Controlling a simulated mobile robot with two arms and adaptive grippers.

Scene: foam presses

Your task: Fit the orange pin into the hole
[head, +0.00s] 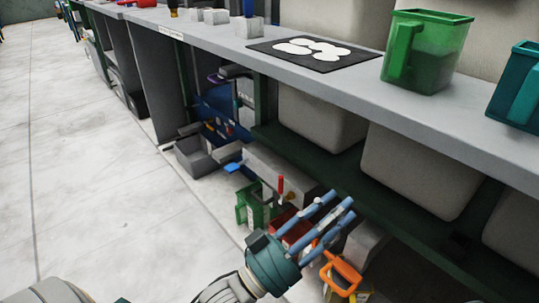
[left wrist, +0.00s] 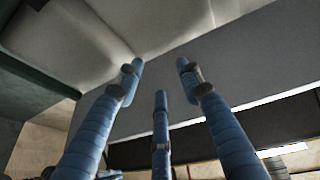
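I cannot make out an orange pin or its hole for certain in either view. Small grey blocks (head: 215,16) stand on the far part of the bench, and a blue upright piece rises from the block (head: 249,27) nearest me. My left gripper (head: 342,203) is in front of the bench and below its top, with its blue fingers pointing up and to the right. In the left wrist view the fingers (left wrist: 160,72) are spread, with nothing between them. My right gripper is not in view.
The grey bench top (head: 335,76) holds a black mat (head: 268,46) with white round shapes, a green container (head: 425,50) and a teal one (head: 517,88). Below, pale bins (head: 415,170) and cluttered tools, including an orange-handled one (head: 342,271), lie near my gripper. The floor at left is clear.

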